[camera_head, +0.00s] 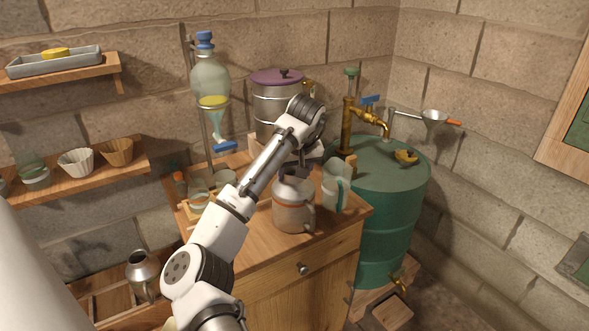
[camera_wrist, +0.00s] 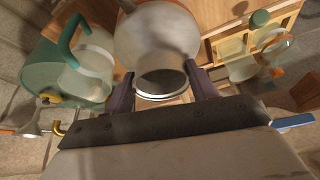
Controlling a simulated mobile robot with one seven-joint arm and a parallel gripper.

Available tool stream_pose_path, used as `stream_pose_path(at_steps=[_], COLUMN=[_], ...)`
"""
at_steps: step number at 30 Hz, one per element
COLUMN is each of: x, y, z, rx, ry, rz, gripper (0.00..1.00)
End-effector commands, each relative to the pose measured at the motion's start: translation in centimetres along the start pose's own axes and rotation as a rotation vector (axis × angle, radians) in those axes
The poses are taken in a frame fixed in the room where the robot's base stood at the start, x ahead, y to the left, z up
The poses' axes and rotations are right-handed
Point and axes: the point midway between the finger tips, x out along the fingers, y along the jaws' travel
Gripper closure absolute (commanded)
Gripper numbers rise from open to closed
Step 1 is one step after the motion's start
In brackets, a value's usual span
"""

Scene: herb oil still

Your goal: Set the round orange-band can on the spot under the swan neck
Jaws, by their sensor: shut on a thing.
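My gripper (camera_head: 297,172) comes from above and is shut on the can's neck. In the wrist view the can (camera_wrist: 155,32) sits between the two dark fingers, its open mouth facing the camera. A curved brass spout (camera_head: 380,122), which looks like the swan neck, hangs above the green drum (camera_head: 385,215), right of and behind the can. A yellowish piece (camera_head: 405,157) lies on the drum top.
A pale jug with a green handle (camera_head: 336,187) stands close to the can's right. A purple-lidded metal pot (camera_head: 277,102) is behind my arm. A glass flask (camera_head: 210,85) on a stand and small glassware are at the left. A funnel (camera_head: 433,118) sticks out over the drum.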

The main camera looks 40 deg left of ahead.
Motion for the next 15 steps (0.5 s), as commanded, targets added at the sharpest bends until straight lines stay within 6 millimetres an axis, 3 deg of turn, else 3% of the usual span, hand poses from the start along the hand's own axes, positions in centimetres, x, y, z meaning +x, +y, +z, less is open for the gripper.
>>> stream_pose_path(at_steps=[7, 8, 12, 15], x=[0.17, 0.19, 0.14, 0.13], y=[0.05, 0.03, 0.03, 0.03], z=[0.07, 0.08, 0.05, 0.04], rx=[0.000, 0.000, 0.000, 0.000], ry=[0.000, 0.000, 0.000, 0.000], rz=[0.001, 0.001, 0.000, 0.000], gripper=[0.89, 0.41, 0.22, 0.21])
